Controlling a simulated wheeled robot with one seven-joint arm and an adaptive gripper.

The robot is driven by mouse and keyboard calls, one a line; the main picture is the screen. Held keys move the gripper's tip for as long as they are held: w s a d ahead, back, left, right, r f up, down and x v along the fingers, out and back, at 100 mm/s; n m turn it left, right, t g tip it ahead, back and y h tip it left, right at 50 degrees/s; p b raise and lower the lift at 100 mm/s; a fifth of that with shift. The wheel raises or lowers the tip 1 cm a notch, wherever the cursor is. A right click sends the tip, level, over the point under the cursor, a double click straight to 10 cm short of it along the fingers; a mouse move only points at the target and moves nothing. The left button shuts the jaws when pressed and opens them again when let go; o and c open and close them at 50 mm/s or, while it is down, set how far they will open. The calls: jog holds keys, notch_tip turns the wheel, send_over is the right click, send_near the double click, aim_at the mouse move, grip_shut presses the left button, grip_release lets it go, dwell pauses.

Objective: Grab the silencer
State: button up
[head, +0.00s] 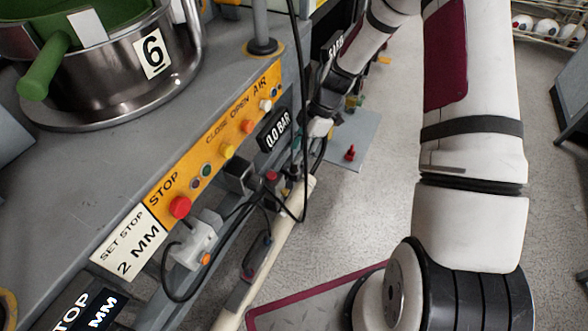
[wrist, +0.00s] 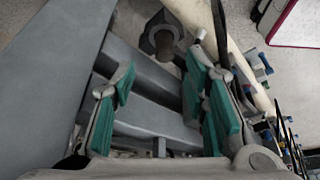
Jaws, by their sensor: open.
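My gripper (wrist: 160,92) is open in the wrist view, its green-padded fingers spread apart with nothing between them. A short brownish cylinder (wrist: 167,42) sits in a dark grey round fitting just beyond the fingertips; it looks like the silencer, but I cannot be sure. It is apart from the fingers, between and ahead of them. In the head view my gripper (head: 320,122) is small and partly behind black cables beside the press frame, and I cannot make out the silencer there.
Grey beams (wrist: 150,75) run behind the fingers. The press's orange control panel (head: 220,140), loose black cables (head: 303,120) and a pale pipe (head: 275,245) are close by. A grey plate (head: 362,128) holds a red piece (head: 350,153). The floor (head: 375,205) right of the press is mostly clear.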

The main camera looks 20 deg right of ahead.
aim_at(294, 169)
jog(key=x, duration=0.3)
jog(key=b+x, duration=0.1)
jog(key=shift+s+d+f, duration=0.15)
jog(key=shift+s+f, duration=0.1)
jog(key=shift+f, duration=0.15)
jog(key=shift+c, duration=0.6)
grip_shut()
jog(key=shift+r, duration=0.15)
